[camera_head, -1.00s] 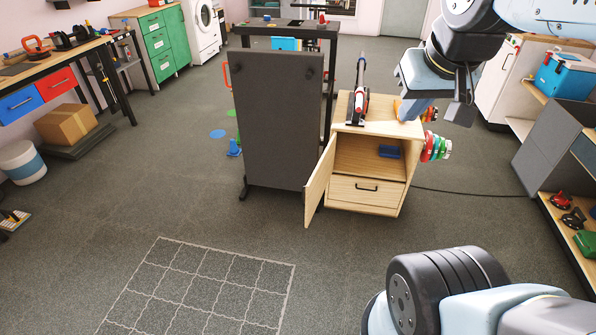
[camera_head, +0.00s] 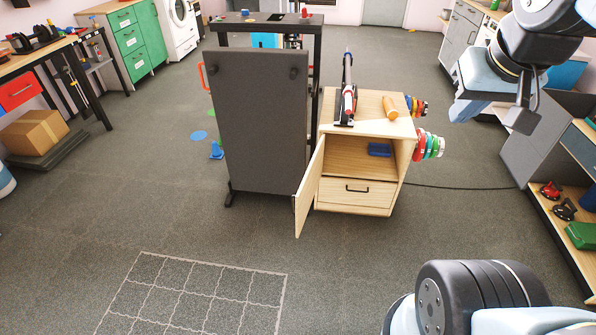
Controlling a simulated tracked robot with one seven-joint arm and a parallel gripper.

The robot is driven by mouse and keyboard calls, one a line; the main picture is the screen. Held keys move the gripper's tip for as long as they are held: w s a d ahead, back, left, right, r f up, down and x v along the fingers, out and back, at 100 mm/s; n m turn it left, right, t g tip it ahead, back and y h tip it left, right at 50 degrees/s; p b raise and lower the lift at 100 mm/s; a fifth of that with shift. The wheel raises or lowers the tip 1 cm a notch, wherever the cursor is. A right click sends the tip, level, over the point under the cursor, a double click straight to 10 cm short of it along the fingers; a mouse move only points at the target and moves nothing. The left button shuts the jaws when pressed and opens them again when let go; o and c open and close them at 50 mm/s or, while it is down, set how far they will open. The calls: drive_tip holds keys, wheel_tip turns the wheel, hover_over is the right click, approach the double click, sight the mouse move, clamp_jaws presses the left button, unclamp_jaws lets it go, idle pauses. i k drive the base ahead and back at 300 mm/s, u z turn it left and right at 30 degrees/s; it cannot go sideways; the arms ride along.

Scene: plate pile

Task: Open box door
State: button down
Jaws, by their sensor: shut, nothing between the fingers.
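The box is a light wooden cabinet (camera_head: 358,124) near the middle of the head view. Its door (camera_head: 309,188) stands swung open at the left front. The compartment behind it is exposed, with a blue item (camera_head: 380,150) inside. A drawer (camera_head: 350,196) with a dark handle sits below it and is closed. My gripper (camera_head: 521,121) hangs at the upper right, right of the cabinet and clear of the door. Its dark fingers look closed and empty, though they are small in this view.
A tall dark panel (camera_head: 258,120) stands just left of the cabinet. A black and red tool (camera_head: 348,95) and an orange item (camera_head: 390,107) lie on top. Coloured rings (camera_head: 430,146) hang on the right side. The floor in front is clear, with a marked grid (camera_head: 200,298).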

sight(304, 199)
drive_tip(key=z, duration=0.05)
drive_tip(key=i, duration=0.85)
drive_tip(key=u, duration=0.55)
